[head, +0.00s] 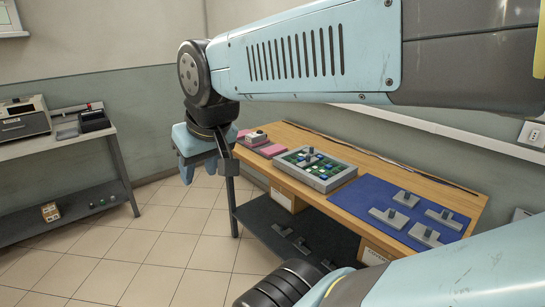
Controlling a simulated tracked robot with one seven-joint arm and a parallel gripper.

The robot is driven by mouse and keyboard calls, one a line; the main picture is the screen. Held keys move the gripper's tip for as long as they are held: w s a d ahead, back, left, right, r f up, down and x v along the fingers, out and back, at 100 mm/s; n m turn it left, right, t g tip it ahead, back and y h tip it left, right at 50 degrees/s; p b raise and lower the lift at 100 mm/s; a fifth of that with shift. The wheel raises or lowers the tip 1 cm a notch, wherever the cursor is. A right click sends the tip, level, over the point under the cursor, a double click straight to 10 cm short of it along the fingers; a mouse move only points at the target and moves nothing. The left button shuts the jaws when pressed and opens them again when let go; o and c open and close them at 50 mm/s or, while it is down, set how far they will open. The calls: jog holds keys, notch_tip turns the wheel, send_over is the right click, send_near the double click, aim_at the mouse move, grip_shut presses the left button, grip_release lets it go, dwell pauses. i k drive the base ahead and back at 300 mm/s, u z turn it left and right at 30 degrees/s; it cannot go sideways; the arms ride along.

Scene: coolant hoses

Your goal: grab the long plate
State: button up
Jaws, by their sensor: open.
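Several grey plates with dark upright knobs lie on the blue mat (366,191) on the wooden table. One longish plate (388,217) is at the mat's front left and another longish plate (446,219) is at its right. A smaller plate (406,199) is at the back and a stepped plate (425,236) at the front right. I cannot tell for certain which one is the long plate. My gripper (209,172) hangs at the table's far left end, well apart from the mat. It is open, with nothing seen between its fingers.
A grey tray (336,181) with green, blue and white pieces and a knobbed part stands left of the mat. Pink blocks (272,151) lie at the far left end. Dark pieces (301,246) lie on the lower shelf. My arm crosses above the table.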

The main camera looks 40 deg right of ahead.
aim_at(309, 161)
jog(key=z, duration=0.05)
jog(key=i, duration=0.95)
jog(key=z, duration=2.75)
jog(key=k, duration=0.6)
jog(key=z, duration=0.25)
jog(key=i, duration=0.6)
jog(key=u, duration=0.15)
